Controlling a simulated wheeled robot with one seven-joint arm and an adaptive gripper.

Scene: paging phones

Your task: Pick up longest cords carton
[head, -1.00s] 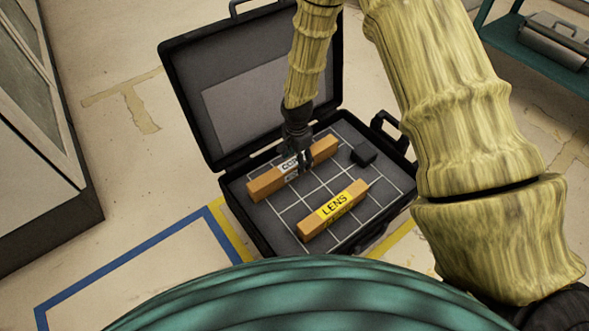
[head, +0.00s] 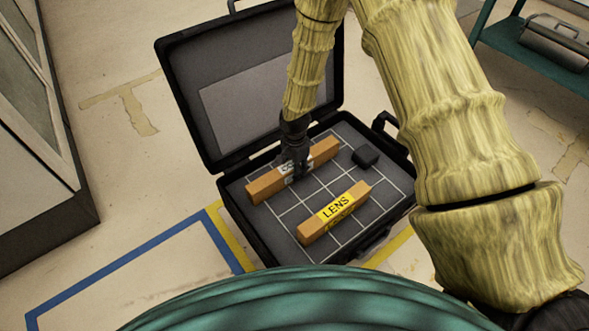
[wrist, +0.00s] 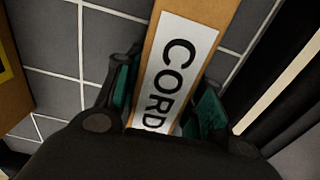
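The cords carton (head: 264,186) is a long orange-brown box with a white label, lying in the open black case in the head view. In the wrist view the carton (wrist: 178,70) shows its white label reading "CORD", the rest cut off by my gripper. My gripper (head: 296,172) is at the middle of the carton, from above. In the wrist view its two teal-padded fingers (wrist: 163,105) stand on either side of the carton, with the carton between them. Whether both pads press on it is hard to tell.
A shorter orange carton with a yellow "LENS" label (head: 336,207) lies nearer in the same case. A small black block (head: 365,156) sits at the case's right. The case's raised lid (head: 215,135) stands behind. A teal shelf (head: 540,52) is at the upper right.

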